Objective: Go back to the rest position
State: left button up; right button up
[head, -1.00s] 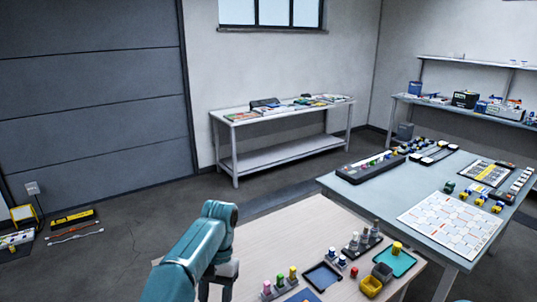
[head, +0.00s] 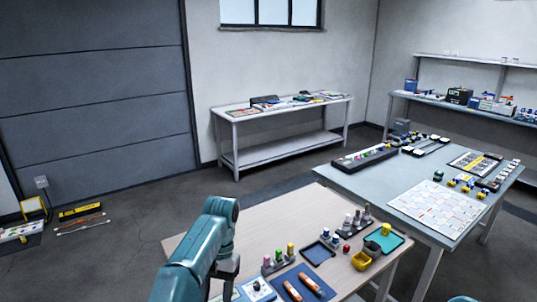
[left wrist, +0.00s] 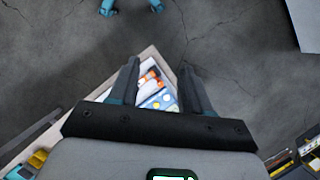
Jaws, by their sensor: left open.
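My left arm, teal, comes in at the bottom of the head view and is bent over the left end of the near wooden table (head: 215,225). My left gripper (left wrist: 159,68) is open and empty in the left wrist view, its two dark fingers apart. Between and beyond the fingers lies part of the table with orange-and-white tubes (left wrist: 150,78) and a white card with blue round marks. In the head view the gripper is mostly hidden behind the arm link. My right gripper is not in view.
A grey-blue table (head: 395,180) stands behind on the right.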

pick_arm(q)
jog(key=s+d+f+t+h+b, duration=0.1)
jog(key=s+f+h+b, duration=0.15)
jog(key=f, duration=1.15)
jog(key=s+f+t+h+b, duration=0.1)
jog(key=s+f+b, duration=0.25)
jog(key=f, duration=1.05)
jog(key=s+f+n+t+b, duration=0.1)
jog(key=s+f, duration=0.3)
jog(key=s, duration=0.6)
jog(key=s+f+n+t+h+b, duration=0.1)
jog(key=s+f+n+b, duration=0.2)
jog(key=s, duration=0.8)
jog(key=shift+s+a+f+t, duration=0.3)
jog(key=shift+a+f, duration=0.05)
jog(key=shift+f, duration=0.05)
